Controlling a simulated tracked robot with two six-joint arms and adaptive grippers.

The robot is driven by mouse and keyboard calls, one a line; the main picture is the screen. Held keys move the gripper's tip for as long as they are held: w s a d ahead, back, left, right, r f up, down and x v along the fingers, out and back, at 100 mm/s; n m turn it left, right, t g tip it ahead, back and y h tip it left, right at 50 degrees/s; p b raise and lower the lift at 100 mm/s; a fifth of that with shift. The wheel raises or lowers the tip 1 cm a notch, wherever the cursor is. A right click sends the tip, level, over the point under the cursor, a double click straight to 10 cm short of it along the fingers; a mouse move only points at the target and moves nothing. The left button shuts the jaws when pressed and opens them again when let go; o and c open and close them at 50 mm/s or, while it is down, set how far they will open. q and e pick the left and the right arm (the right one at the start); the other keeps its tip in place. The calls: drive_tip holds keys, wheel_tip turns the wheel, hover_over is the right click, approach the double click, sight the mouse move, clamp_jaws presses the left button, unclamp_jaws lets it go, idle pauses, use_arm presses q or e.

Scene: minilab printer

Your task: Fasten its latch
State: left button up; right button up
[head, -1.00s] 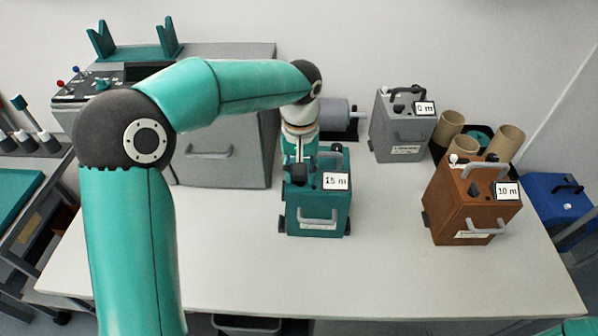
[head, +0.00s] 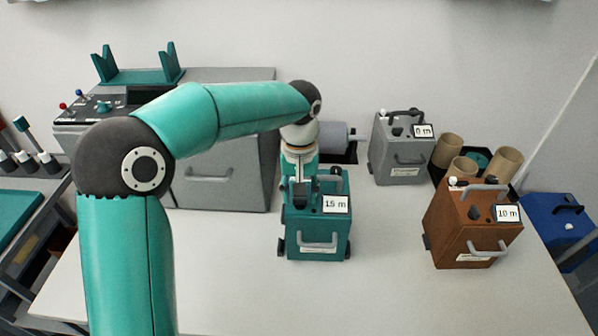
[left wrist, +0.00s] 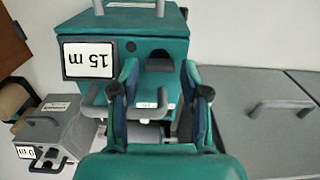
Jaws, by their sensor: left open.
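A teal box labelled 15 m (head: 318,243) stands upright on the white table, with a grey handle on its front. My left gripper (head: 300,182) is over the back left of the box's top, pointing down. In the left wrist view its two fingers (left wrist: 159,72) are apart with nothing held between them. A dark latch-like part (left wrist: 159,62) on the box shows between the fingertips. I cannot tell whether a finger touches it or whether it is fastened. In the head view the gripper partly hides this area. My right gripper is not in view.
A grey box labelled 0 m (head: 398,160) and a brown box labelled 10 m (head: 465,235) stand to the right. Brown rolls (head: 462,168) stand between them. A large grey machine (head: 225,178) is behind my left arm. The table front (head: 340,300) is clear.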

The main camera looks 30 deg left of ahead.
sight(299, 199)
use_arm(q)
wheel_tip(299, 199, up, 11)
idle(0.4)
drive_tip(key=shift+s+f, duration=0.1)
idle(0.3)
